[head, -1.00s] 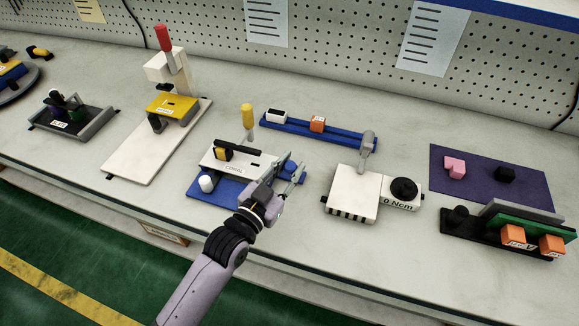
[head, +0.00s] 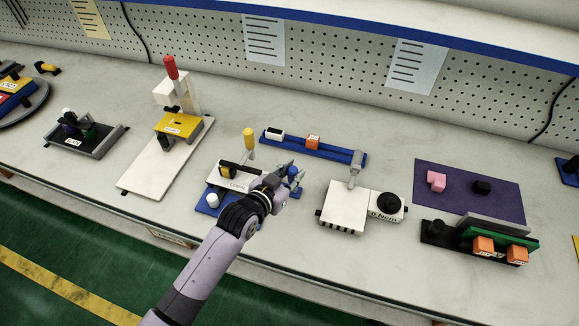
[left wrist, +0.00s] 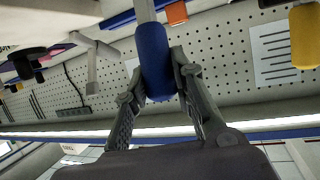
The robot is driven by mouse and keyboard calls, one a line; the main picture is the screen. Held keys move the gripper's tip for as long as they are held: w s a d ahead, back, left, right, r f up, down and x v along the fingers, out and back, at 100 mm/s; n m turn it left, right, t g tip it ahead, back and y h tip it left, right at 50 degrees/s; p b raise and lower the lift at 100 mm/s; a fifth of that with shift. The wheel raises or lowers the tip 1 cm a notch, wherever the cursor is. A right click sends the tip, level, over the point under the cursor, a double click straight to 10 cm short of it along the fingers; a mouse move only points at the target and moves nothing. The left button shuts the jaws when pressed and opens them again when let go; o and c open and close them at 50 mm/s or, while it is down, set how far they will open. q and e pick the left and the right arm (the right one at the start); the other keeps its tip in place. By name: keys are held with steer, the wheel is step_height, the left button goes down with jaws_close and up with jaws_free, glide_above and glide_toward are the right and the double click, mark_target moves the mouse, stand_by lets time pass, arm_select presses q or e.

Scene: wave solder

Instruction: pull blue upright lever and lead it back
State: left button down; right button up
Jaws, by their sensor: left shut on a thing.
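The blue lever handle (head: 293,172) stands at the right end of the white and blue fixture (head: 212,187), mostly behind my gripper in the head view. My left gripper (head: 286,176) comes from the front and has its fingers around the handle. In the left wrist view the blue handle (left wrist: 153,48) sits between the two fingers (left wrist: 157,80) of the shut gripper, on a grey shaft. How far the lever is tilted is hard to tell. My right gripper is not in view.
The yellow-knobbed lever (head: 249,138) rises from the fixture's back. A blue rail (head: 335,153) with white and orange blocks lies behind. A white box with a grey lever (head: 344,207) stands to the right, and a white press (head: 163,160) to the left.

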arm_select(q)
steer(key=shift+w+d+r+g+y+p, duration=0.25)
steer(key=shift+w+r+g+y+p, duration=0.25)
steer(key=shift+p, duration=0.4)
steer(key=shift+w+d+f+g+p, duration=0.15)
steer(key=shift+w+f+g+p, duration=0.2)
steer(key=shift+w+g+p, duration=0.3)
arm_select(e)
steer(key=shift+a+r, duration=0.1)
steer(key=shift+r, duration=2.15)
arm_select(q)
steer(key=shift+s, duration=0.1)
steer(key=c, duration=1.3)
jaws_free()
steer(key=shift+c, duration=0.2)
steer(key=v, duration=1.2)
steer(key=shift+f, duration=0.1)
